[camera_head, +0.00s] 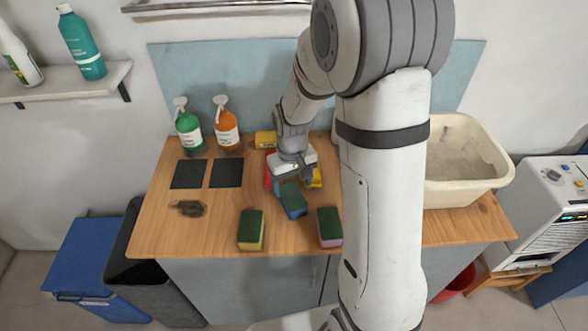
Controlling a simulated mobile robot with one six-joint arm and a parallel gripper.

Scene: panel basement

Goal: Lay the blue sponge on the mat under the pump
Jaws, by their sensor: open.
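The blue sponge (293,201) has a dark green top and lies on the wooden counter, tilted in the picture. My gripper (292,181) is open, right at the back end of this sponge and above the counter; I cannot tell whether it touches it. My gripper hides part of the sponge's back end. Two black square mats lie at the left: a left mat (188,173) and a right mat (226,173), both bare. A green pump bottle (188,130) stands behind the left mat and an orange pump bottle (227,130) behind the right one.
A yellow-sided sponge (251,230) and a pink-sided sponge (329,227) lie near the counter's front. Red and yellow things show partly beside my gripper. A yellow item (265,139) lies behind. A dark object (188,208) lies before the mats. A cream basin (462,188) is right.

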